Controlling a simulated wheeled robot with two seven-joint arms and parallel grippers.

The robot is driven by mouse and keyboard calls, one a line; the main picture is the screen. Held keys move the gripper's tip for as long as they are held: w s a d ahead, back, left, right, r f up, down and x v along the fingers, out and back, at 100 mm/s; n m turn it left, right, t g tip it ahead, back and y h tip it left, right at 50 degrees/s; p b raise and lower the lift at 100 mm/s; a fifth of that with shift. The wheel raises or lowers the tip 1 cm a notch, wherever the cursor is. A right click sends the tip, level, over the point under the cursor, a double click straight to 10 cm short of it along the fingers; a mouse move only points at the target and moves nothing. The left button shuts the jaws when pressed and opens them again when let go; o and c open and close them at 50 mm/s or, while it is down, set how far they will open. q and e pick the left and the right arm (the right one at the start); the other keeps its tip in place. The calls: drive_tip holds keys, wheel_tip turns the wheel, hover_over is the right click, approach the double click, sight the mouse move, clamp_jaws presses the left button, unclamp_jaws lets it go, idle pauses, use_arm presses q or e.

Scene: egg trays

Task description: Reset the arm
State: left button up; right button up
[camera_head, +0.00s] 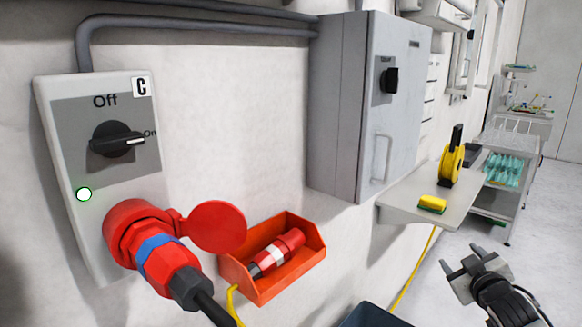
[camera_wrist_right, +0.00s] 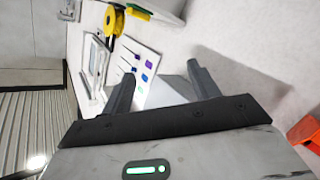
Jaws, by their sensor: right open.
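My right gripper (camera_head: 468,262) is at the lower right of the head view, open and empty, out over the floor and away from the wall. In the right wrist view its two fingers (camera_wrist_right: 160,85) stand apart with nothing between them. My left gripper is not in view. A switch box (camera_head: 103,215) on the wall has a black rotary knob (camera_head: 117,140) with its white mark toward "On", and a lit green lamp (camera_head: 84,194). A red plug with a blue ring (camera_head: 158,250) sits in the socket below, its red lid (camera_head: 217,227) swung open.
An orange bin (camera_head: 286,278) on the wall holds a red connector (camera_head: 280,251). A grey cabinet (camera_head: 345,120) is on the wall. A shelf (camera_head: 400,207) carries a yellow reel (camera_head: 451,163) and a yellow-green sponge (camera_head: 432,203). A dark bin (camera_head: 370,317) shows at the bottom. Floor is clear at right.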

use_arm(q)
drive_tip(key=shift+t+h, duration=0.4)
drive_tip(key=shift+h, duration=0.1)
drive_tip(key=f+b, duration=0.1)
drive_tip(key=b, duration=0.2)
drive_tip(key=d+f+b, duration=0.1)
drive_tip(key=b, duration=0.2)
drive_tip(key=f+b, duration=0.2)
drive_tip(key=b, duration=0.1)
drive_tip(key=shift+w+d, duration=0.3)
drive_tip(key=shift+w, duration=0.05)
use_arm(e)
drive_tip(key=s+a+f+m+g+y, duration=0.1)
drive_tip(key=s+a+f+g+y, duration=0.1)
drive_tip(key=s+a+f, duration=1)
drive_tip(key=s+a+f+m+g+y, duration=0.1)
drive_tip(key=s+a+f+y, duration=0.3)
drive_tip(key=s+a+f, duration=0.9)
drive_tip(key=s+a+g, duration=0.1)
drive_tip(key=s, duration=0.4)
drive_tip(key=shift+s+a+m+g, duration=0.3)
drive_tip(key=shift+s+g, duration=0.05)
drive_tip(key=shift+g, duration=0.05)
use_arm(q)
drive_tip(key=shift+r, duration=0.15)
